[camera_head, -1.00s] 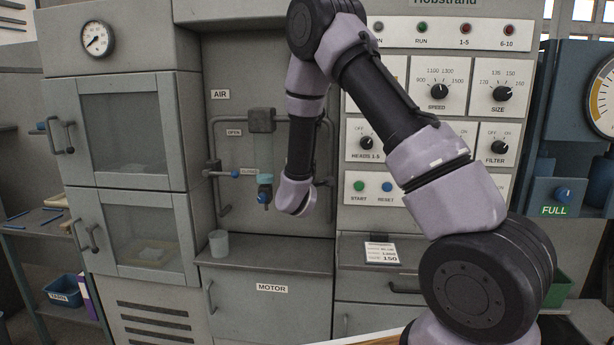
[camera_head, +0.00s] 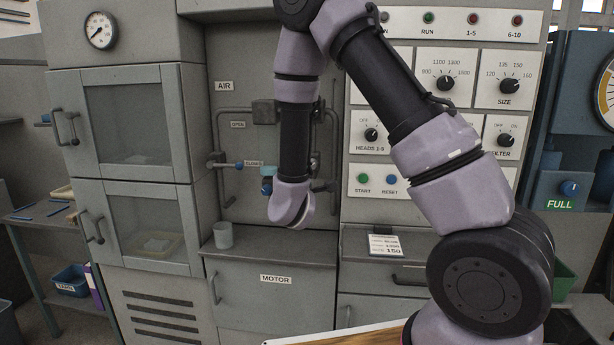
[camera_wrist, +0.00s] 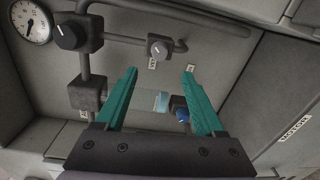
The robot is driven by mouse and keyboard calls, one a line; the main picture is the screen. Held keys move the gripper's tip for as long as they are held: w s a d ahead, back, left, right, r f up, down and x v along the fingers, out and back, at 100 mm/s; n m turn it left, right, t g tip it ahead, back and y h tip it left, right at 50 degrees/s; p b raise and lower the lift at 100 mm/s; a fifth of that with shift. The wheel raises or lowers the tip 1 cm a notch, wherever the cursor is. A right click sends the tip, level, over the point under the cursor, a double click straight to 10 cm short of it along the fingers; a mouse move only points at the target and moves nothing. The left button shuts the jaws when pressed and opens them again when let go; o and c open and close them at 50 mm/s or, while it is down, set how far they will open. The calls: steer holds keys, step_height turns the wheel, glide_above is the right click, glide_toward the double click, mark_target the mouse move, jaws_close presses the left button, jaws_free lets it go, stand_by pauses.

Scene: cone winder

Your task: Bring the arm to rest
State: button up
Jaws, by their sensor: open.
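My arm reaches across the right of the head view and bends down in front of the air panel (camera_head: 235,190). Its pale wrist end hangs just right of a small blue-green fitting and partly covers it (camera_head: 267,184). My gripper's jaws are hidden in the head view. In the wrist view my gripper (camera_wrist: 160,74) shows two green fingers, wide apart with nothing held between them. Beyond the fingers are a pale-blue part (camera_wrist: 162,101) and a blue knob (camera_wrist: 182,114); I see no contact with them.
A grey cup (camera_head: 223,236) stands on the ledge below the air panel. The control panel (camera_head: 450,60) with knobs is behind my arm. Pipes and a gauge (camera_wrist: 30,21) show in the wrist view.

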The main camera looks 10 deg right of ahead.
steer(key=s+d+r+m+g+h, duration=0.3)
steer(key=d+r+m+g+h, duration=0.1)
steer(key=d, duration=0.4)
steer(key=s+d+r+m+g+h, duration=0.3)
steer(key=s+d+r+m+g, duration=0.1)
steer(key=d, duration=0.4)
steer(key=s+d+r+m+g+y, duration=0.2)
steer(key=s+d+m+g, duration=0.4)
steer(key=s, duration=0.5)
steer(key=s+a+m+y, duration=0.3)
steer(key=s+a+y, duration=0.1)
steer(key=s+y, duration=0.25)
steer(key=s+a+r+m+t+y, duration=0.2)
steer(key=a+r+m+t+y, duration=0.1)
steer(key=a+r+y, duration=0.3)
step_height(320, 180, up, 3)
steer(key=shift+s+a+r+t, duration=0.15)
steer(key=shift+s+a+t, duration=0.2)
steer(key=shift+a+t, duration=0.5)
